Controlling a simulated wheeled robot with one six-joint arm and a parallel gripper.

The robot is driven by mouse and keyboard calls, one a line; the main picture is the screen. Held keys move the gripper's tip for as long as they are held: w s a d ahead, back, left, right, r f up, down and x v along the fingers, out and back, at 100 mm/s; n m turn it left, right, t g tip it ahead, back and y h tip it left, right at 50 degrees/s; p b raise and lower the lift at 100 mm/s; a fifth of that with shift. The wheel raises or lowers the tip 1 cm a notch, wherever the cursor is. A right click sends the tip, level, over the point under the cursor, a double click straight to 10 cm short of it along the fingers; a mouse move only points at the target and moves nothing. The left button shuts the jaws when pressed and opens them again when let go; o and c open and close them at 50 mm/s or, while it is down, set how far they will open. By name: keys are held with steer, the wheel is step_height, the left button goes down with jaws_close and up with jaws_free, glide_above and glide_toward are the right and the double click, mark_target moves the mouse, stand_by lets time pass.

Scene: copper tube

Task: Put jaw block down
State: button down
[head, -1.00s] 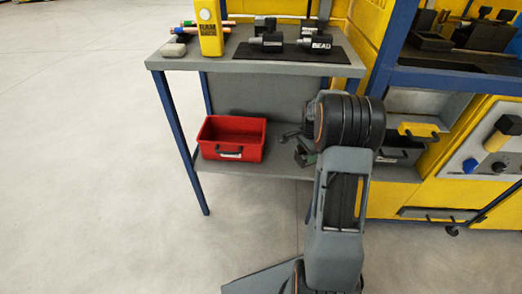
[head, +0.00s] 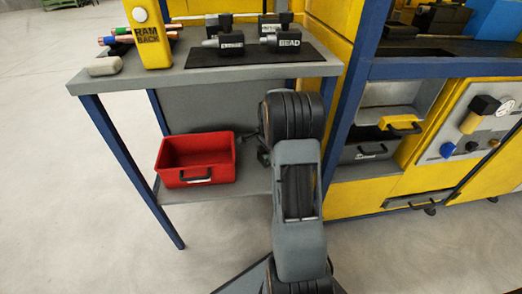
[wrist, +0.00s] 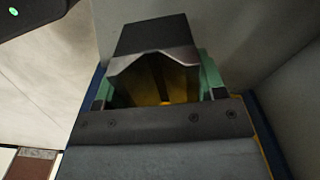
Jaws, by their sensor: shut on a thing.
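The jaw block (wrist: 155,38) is a dark block with a V-shaped notch in its near face. It shows in the wrist view, between the green finger pads of my gripper (wrist: 157,82). My gripper is shut on it. In the head view my arm hides most of the gripper and the block in front of the bench's lower shelf (head: 225,190). The black mat (head: 262,60) lies on the bench top, with dark tool blocks on it, one marked BEAD (head: 285,42).
A red bin (head: 197,160) stands on the lower shelf. A yellow RAM BACK unit (head: 150,38), copper tubes (head: 112,39) and a grey block (head: 105,66) are on the bench top's left. A yellow machine (head: 440,150) stands at right. Floor at left is clear.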

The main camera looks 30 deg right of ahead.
steer(key=shift+f+b, duration=1.35)
steer(key=shift+f, duration=1.95)
steer(key=shift+f, duration=0.1)
steer(key=shift+c, duration=1)
jaws_free()
steer(key=shift+f, duration=0.1)
